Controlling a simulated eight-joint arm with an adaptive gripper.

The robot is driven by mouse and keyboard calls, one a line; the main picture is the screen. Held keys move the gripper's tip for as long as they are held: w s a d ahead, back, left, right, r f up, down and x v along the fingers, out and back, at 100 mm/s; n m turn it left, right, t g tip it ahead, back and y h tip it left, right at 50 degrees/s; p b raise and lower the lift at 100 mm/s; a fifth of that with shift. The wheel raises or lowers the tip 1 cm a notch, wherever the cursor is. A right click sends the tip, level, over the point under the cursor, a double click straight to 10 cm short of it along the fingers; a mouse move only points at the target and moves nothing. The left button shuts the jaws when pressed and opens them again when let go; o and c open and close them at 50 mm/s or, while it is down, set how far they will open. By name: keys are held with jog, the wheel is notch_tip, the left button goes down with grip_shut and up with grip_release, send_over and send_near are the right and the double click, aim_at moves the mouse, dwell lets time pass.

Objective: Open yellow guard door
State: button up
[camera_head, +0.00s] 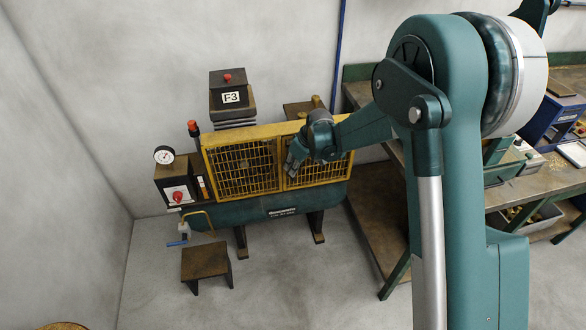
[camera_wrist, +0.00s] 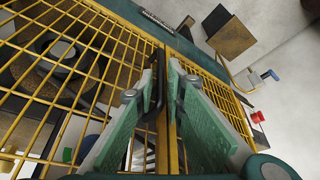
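The yellow guard (camera_head: 240,168) is a mesh front on the green machine, with two panels side by side; they look closed in the head view. My gripper (camera_head: 290,162) is at the middle, where the two panels meet. In the wrist view the yellow mesh panel (camera_wrist: 75,60) fills the left, and a yellow post (camera_wrist: 168,125) runs up the middle. A black handle (camera_wrist: 160,75) stands beside the post, between the fingertips of my gripper (camera_wrist: 163,68). The fingers are apart, with the handle close to the left one. Whether they touch it is unclear.
A gauge and red-knobbed box (camera_head: 172,185) stand at the machine's left. A low stool (camera_head: 207,262) is on the floor in front, left of clear floor. A workbench (camera_head: 530,190) stands to the right, partly hidden behind my arm.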

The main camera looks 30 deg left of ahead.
jog(key=shift+f, duration=0.1)
grip_shut()
jog(key=s+d+n+g, duration=0.2)
jog(key=s+d+n, duration=0.15)
jog(key=d, duration=0.55)
jog(key=s+d+n+g, duration=0.1)
jog(key=s+d+n, duration=0.1)
jog(key=d+n, duration=0.5)
jog(key=w+d+n+g+h, duration=0.1)
jog(key=w+d+n, duration=0.2)
jog(key=d, duration=0.7)
jog(key=w+d+n+g+h, duration=0.1)
jog(key=w+d, duration=0.4)
jog(key=d, duration=0.5)
jog(key=shift+w+d+n+h+b, duration=0.3)
jog(key=shift+n+h, duration=0.4)
jog(key=shift+n, duration=0.35)
